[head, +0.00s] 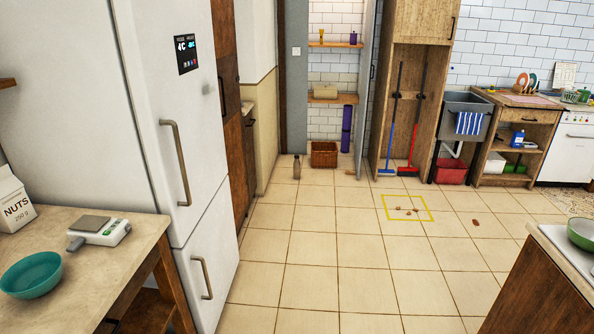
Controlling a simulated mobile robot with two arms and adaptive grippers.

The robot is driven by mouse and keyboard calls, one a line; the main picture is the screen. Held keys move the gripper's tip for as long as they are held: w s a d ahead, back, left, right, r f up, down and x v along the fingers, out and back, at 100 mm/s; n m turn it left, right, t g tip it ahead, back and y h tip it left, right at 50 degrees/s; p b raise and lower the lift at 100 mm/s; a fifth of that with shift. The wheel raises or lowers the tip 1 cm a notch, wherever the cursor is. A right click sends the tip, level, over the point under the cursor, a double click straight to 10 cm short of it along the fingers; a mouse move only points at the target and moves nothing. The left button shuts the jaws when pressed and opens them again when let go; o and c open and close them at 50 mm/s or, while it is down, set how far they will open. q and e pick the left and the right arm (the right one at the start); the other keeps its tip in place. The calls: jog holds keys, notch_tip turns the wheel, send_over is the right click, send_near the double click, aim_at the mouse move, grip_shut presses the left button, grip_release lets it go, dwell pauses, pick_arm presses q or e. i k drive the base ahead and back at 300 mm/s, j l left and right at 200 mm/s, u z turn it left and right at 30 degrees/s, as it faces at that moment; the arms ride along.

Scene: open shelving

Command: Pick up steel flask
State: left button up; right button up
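A small, narrow bottle-shaped object (297,168) stands upright on the tiled floor in the far middle, just left of a brown wicker basket (324,154). It looks greyish-brown with a dark top. It may be the steel flask, but it is too small to tell for sure. Neither of my grippers is in the head view.
A white fridge (165,130) and a table (95,262) with a teal bowl (31,274) stand at left. A counter (560,243) juts in at lower right. A yellow floor square (391,217) holds small bits. The central floor is largely clear.

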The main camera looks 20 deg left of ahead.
aim_at(296, 163)
jog(key=i+j+u, duration=0.25)
jog(key=i, duration=0.35)
jog(key=i+l+u, duration=0.1)
jog(key=i+u, duration=0.25)
jog(key=i, duration=1.9)
